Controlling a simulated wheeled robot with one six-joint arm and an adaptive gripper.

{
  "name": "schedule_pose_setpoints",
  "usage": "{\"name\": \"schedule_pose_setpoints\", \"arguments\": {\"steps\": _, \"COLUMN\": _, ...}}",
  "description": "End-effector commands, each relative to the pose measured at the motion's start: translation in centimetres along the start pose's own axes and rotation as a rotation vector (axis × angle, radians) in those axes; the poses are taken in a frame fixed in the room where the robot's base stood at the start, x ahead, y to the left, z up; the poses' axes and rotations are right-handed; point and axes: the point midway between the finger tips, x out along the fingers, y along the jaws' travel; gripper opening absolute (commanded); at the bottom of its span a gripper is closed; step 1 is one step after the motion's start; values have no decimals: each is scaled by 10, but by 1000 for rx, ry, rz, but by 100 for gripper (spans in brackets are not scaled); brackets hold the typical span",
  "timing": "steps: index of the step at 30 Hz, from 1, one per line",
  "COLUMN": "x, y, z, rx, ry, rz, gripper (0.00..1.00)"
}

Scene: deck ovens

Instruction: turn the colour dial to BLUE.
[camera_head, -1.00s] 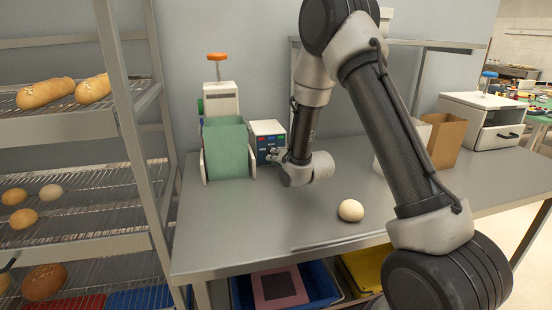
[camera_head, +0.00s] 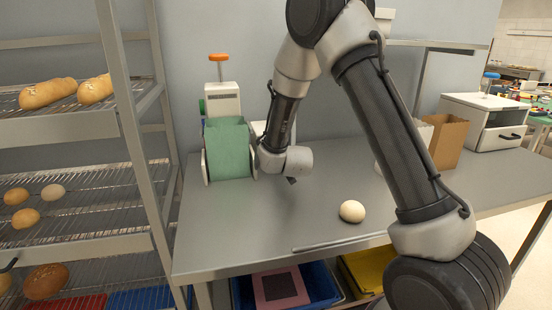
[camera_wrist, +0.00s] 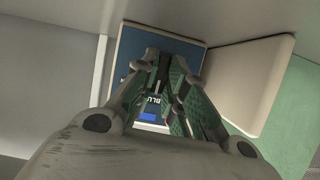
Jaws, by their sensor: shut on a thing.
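The dial box has a dark blue front panel (camera_wrist: 188,52) in the wrist view. A label reading "BLU" and a blue patch (camera_wrist: 148,117) show beneath my fingers. My gripper (camera_wrist: 165,88) is shut at the panel, with its green-padded fingers on the colour dial. The dial itself is hidden between the fingers, so where it points cannot be told. In the head view my wrist covers nearly all of the box; only a pale edge of the dial box (camera_head: 258,128) shows.
A pale round ball or roll (camera_head: 352,211) lies on the steel table (camera_head: 240,230). A brown paper bag (camera_head: 447,140) and a white drawer unit (camera_head: 485,120) stand at right. A bread rack is at left.

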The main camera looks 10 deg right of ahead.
Motion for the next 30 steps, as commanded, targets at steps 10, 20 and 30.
{"name": "schedule_pose_setpoints", "arguments": {"steps": 10, "x": 0, "y": 0, "z": 0, "rx": -34, "ry": 1, "rz": 14, "gripper": 0}}
{"name": "schedule_pose_setpoints", "arguments": {"steps": 20, "x": 0, "y": 0, "z": 0, "rx": -33, "ry": 1, "rz": 14, "gripper": 26}}
{"name": "schedule_pose_setpoints", "arguments": {"steps": 30, "x": 0, "y": 0, "z": 0, "rx": -33, "ry": 1, "rz": 13, "gripper": 35}}
